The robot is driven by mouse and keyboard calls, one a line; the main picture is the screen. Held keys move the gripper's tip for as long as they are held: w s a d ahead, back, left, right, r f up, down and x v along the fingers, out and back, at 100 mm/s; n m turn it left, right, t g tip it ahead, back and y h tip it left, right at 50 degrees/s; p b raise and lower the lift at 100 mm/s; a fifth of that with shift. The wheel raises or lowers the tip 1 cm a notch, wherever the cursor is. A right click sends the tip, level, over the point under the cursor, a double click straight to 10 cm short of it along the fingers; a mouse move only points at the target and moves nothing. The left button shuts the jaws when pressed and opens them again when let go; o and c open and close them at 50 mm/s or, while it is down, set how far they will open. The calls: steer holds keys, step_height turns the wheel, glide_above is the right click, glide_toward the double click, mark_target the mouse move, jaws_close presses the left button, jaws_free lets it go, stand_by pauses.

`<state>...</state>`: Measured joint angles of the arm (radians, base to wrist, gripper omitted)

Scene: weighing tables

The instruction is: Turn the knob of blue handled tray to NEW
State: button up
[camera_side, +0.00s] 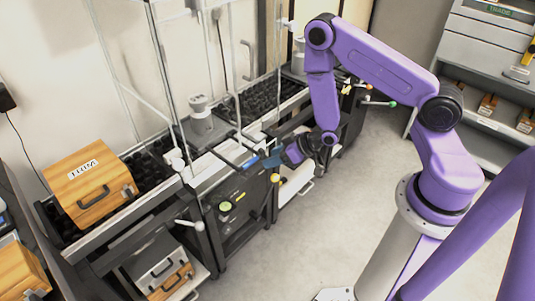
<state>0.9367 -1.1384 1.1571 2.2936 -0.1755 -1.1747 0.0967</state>
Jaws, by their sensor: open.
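A blue bar (250,163), which looks like the blue handle of a tray, lies at the front edge of the middle weighing table. My gripper (270,158) is just right of the blue bar, pointing left. It is open, and I see nothing held in it. Whether its fingers touch anything is too small to tell. A yellow knob (275,178) sits just below my gripper on the table front. Any label reading NEW, and which knob belongs to the blue handled tray, cannot be made out.
A wooden box (90,185) with a dark handle stands on the left table. White-knobbed levers (182,223) and a green-tipped lever (392,104) stick out from the tables. Upright glass panels and posts rise behind. Grey shelves (480,75) stand at the right. The floor (330,230) in front is clear.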

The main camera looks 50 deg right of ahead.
steer(key=s+d+f+m+t, duration=0.2)
steer(key=d+f+m, duration=0.15)
steer(key=d, duration=0.25)
steer(key=m+t+h, duration=0.2)
glide_toward(264, 153)
steer(key=shift+n, duration=0.25)
steer(key=x, duration=0.8)
steer(key=shift+a, duration=0.15)
jaws_close()
